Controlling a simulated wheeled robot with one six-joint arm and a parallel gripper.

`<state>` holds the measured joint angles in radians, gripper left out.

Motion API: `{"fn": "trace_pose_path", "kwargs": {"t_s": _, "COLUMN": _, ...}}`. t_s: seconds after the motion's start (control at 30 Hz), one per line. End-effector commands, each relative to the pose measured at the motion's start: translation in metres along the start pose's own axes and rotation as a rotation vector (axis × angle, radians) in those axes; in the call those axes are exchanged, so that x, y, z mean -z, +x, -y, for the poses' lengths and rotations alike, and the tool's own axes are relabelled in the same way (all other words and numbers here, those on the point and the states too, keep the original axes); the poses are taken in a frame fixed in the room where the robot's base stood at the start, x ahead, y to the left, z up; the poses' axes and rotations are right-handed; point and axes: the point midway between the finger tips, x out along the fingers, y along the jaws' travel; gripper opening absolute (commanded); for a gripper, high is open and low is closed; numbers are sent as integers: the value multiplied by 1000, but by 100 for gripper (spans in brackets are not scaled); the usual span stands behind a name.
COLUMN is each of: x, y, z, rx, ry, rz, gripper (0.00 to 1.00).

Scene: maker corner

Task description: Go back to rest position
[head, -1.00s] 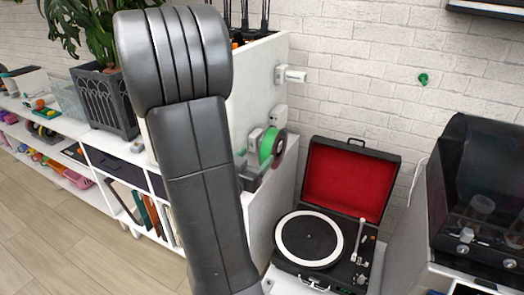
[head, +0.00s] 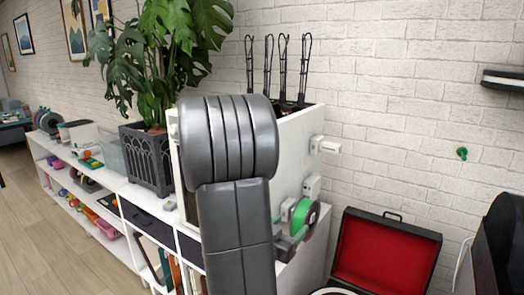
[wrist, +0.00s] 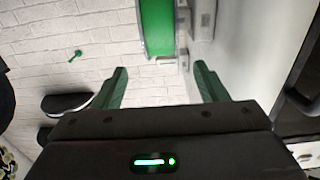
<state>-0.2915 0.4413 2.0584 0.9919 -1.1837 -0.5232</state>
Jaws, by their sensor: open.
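My gripper (wrist: 160,85) shows in the wrist view with its two green fingers spread apart and nothing between them. Beyond the fingertips is a green tape roll (wrist: 157,25) on the side of the white cabinet, apart from the fingers. In the head view my grey arm stands upright in front of the white cabinet (head: 302,140) and hides part of it. The green tape roll (head: 303,216) shows just right of my arm.
A potted plant (head: 148,160) stands on the low white shelf (head: 108,209) to the left. An open record player case (head: 385,258) with red lining is at lower right. A dark machine (head: 505,245) stands at the right edge. Open wooden floor (head: 50,255) lies at lower left.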

Motion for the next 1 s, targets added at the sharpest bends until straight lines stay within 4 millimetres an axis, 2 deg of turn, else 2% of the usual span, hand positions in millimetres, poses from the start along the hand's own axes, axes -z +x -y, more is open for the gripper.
{"fn": "trace_pose_path", "kwargs": {"t_s": 0.3, "x": 1, "y": 60, "z": 0, "rx": -2, "ry": -1, "rz": 0, "gripper": 66}}
{"fn": "trace_pose_path", "kwargs": {"t_s": 0.5, "x": 0, "y": 83, "z": 0, "rx": 0, "ry": -2, "rz": 0, "gripper": 66}}
{"fn": "trace_pose_path", "kwargs": {"t_s": 0.67, "x": 0, "y": 90, "z": 1, "rx": 1, "ry": -1, "rz": 0, "gripper": 66}}
{"fn": "trace_pose_path", "kwargs": {"t_s": 1.0, "x": 1, "y": 90, "z": 1, "rx": 2, "ry": 0, "rz": 0, "gripper": 66}}
